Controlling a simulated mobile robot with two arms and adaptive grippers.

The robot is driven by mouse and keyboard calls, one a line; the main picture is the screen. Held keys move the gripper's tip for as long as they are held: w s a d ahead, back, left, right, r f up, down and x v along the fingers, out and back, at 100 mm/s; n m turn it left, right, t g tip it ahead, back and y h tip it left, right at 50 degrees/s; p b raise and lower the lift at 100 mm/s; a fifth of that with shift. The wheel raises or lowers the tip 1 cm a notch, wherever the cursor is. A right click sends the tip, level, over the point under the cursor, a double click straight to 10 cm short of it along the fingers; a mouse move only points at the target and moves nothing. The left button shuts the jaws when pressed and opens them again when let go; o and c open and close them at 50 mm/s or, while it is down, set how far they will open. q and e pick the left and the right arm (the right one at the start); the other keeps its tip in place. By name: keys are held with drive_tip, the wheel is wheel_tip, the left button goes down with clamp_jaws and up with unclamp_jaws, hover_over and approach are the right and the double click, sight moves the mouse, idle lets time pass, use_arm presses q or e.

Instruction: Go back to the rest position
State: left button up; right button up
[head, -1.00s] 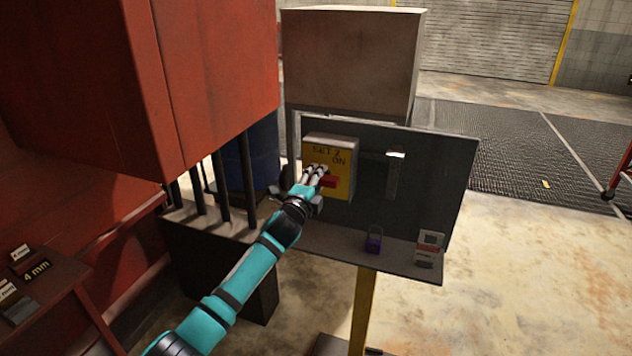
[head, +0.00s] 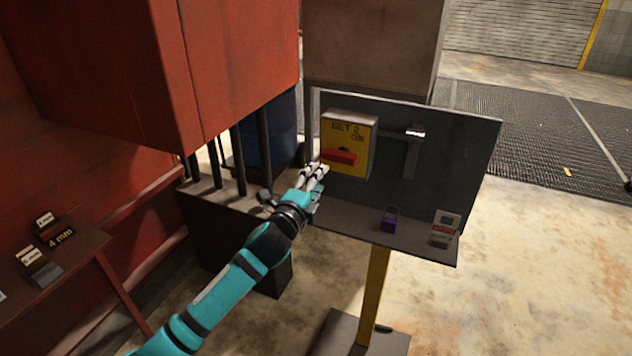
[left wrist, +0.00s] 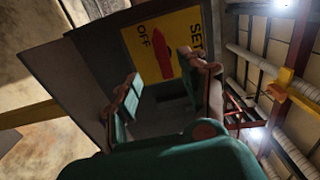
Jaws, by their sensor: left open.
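My left gripper (head: 314,176) is open and empty, just left of and below the yellow switch box (head: 362,130) on the dark panel (head: 460,150). The box is labelled SET 2 and carries a red handle (head: 341,156), which lies roughly level in the head view beneath the ON mark. In the left wrist view the two fingers (left wrist: 165,90) stand apart, with the red handle (left wrist: 157,57) and the word OFF seen beyond them. The fingers are apart from the handle. My right gripper is not in view.
A purple padlock (head: 389,218) and a small white and red item (head: 444,228) rest on the panel's ledge. A red cabinet (head: 150,70) hangs close on the left, above dark posts (head: 238,160). Concrete floor on the right is open.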

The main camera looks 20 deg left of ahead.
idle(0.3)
use_arm(q)
wheel_tip(320, 180, down, 20)
drive_tip(key=s+a+n+g, duration=0.2)
drive_tip(key=n+g, duration=0.2)
drive_tip(key=s+f+n+g, duration=0.1)
drive_tip(key=s+f, duration=0.3)
drive_tip(key=f, duration=0.3)
drive_tip(key=s+f+n+g+y+b, duration=0.15)
drive_tip(key=s+f, duration=0.25)
drive_tip(key=f, duration=0.4)
drive_tip(key=s+f+n+g, duration=0.1)
drive_tip(key=s+f+g, duration=0.1)
drive_tip(key=s+f, duration=0.35)
drive_tip(key=s+d+f+n+g, duration=0.1)
drive_tip(key=s+f+n+g, duration=0.1)
drive_tip(key=s+f, duration=0.7)
drive_tip(key=s+d+f+n+g, duration=0.1)
drive_tip(key=s+f+n+g, duration=0.2)
drive_tip(key=s+f, duration=0.5)
drive_tip(key=s+d+f+n+g+b, duration=0.1)
drive_tip(key=s+f+n+g, duration=0.2)
drive_tip(key=s+f, duration=0.6)
drive_tip(key=s+h, duration=0.1)
drive_tip(key=s, duration=1.6)
drive_tip(key=shift+f, duration=0.3)
